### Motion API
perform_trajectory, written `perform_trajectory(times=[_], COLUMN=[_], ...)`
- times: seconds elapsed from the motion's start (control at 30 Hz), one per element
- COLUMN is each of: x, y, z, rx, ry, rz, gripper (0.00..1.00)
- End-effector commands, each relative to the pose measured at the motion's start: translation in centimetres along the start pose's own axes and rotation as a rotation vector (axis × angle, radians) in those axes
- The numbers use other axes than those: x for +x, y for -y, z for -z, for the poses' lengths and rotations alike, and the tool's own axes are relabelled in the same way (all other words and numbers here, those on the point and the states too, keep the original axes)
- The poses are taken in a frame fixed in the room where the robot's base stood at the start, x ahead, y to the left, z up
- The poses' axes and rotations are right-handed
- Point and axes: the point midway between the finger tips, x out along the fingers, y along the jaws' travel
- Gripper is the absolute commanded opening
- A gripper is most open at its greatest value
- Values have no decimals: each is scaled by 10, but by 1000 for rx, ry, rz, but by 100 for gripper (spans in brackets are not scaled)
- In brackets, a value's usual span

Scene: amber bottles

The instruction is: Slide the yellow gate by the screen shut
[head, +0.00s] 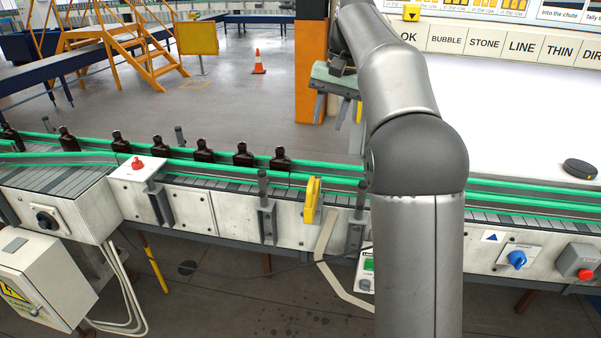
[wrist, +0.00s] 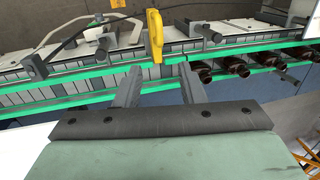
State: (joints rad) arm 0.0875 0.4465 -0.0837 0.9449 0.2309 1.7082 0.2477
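The yellow gate (head: 311,200) is an upright plate at the near edge of the conveyor, right of the row of amber bottles (head: 243,154). In the wrist view the gate (wrist: 154,36) shows beyond the gap between my fingertips, on the far side of the belt. My gripper (head: 329,121) is raised behind the conveyor's far rail in the head view, apart from the gate. Its two grey fingers are spread with nothing between them, as the wrist view also shows (wrist: 160,70). My arm hides part of the belt to the gate's right.
Green guide rails (head: 500,200) run along the conveyor. Dark posts on brackets (head: 264,190) stand along its near side. A red-button box (head: 137,164) is left of the gate. A large white display panel (head: 500,95) stands behind at right. More bottles (wrist: 235,67) show in the wrist view.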

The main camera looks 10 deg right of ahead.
Motion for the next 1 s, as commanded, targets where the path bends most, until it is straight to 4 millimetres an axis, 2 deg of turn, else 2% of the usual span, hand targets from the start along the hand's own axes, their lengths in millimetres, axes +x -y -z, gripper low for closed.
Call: perform_trajectory(times=[0.5, 0.7, 0.83, 1.0], x=[106, 142, 158, 166], y=[0, 0, 0, 0], z=[-2, -2, -1, -1], rx=[-1, -2, -2, -2], ry=[3, 2, 0, -2], rz=[-2, -1, -1, -1], gripper=[36, 36, 36, 36])
